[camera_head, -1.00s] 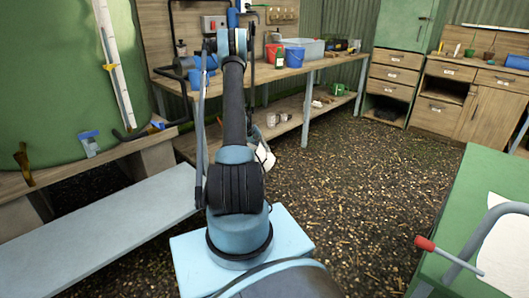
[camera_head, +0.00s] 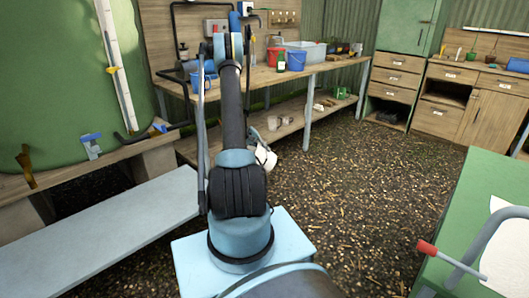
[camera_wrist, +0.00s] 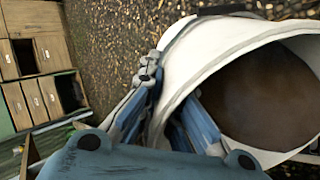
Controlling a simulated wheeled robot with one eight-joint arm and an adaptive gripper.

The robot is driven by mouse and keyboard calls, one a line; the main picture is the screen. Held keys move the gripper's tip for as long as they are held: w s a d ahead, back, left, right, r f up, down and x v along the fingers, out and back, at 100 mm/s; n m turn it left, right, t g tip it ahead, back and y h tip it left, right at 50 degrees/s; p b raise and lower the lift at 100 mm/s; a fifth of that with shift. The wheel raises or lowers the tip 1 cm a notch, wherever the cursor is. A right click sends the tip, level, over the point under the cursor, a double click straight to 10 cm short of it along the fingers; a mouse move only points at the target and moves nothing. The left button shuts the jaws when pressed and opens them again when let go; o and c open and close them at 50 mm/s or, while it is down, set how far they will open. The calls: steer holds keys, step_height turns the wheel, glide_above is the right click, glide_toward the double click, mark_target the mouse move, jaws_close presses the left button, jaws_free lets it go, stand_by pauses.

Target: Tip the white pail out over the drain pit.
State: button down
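The white pail (camera_head: 266,157) hangs in the head view just right of my forearm, in front of the workbench's lower shelf, and looks tilted. In the wrist view the pail (camera_wrist: 183,62) fills the right side, its wide mouth facing the camera and brown matter showing inside. My gripper (camera_wrist: 172,100) is closed on the pail's rim and wall, with one finger outside and the other at the mouth side. In the head view my gripper is small and mostly hidden behind the arm. I cannot make out the drain pit in either view.
A wooden workbench (camera_head: 340,66) carries a red pot (camera_head: 273,56), a blue pot (camera_head: 296,60) and a pale tub. A green table (camera_head: 470,205) stands at the right, a grey bench (camera_head: 100,235) at the left. Open gravel floor (camera_head: 370,190) lies between them.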

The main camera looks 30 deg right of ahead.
steer(key=shift+w+a+r+h, duration=0.1)
steer(key=shift+a+r+h, duration=0.15)
steer(key=shift+r+h, duration=0.2)
steer(key=shift+a+r, duration=0.2)
steer(key=shift+r, duration=0.05)
steer(key=shift+w+a+r+h, duration=0.1)
steer(key=shift+a+r+h, duration=0.05)
steer(key=shift+r+h, duration=0.15)
steer(key=shift+g, duration=0.3)
steer(key=shift+a+r+h, duration=0.2)
steer(key=shift+h, duration=0.15)
steer(key=shift+w+a+r+h, duration=0.15)
steer(key=shift+a+r+h, duration=0.15)
steer(key=shift+a+r, duration=0.1)
steer(key=shift+w+a+r, duration=0.1)
steer(key=shift+a+r, duration=0.1)
steer(key=shift+w+a+r+g+h, duration=0.1)
steer(key=shift+a+r+g+h, duration=0.2)
steer(key=shift+a+r+h, duration=0.25)
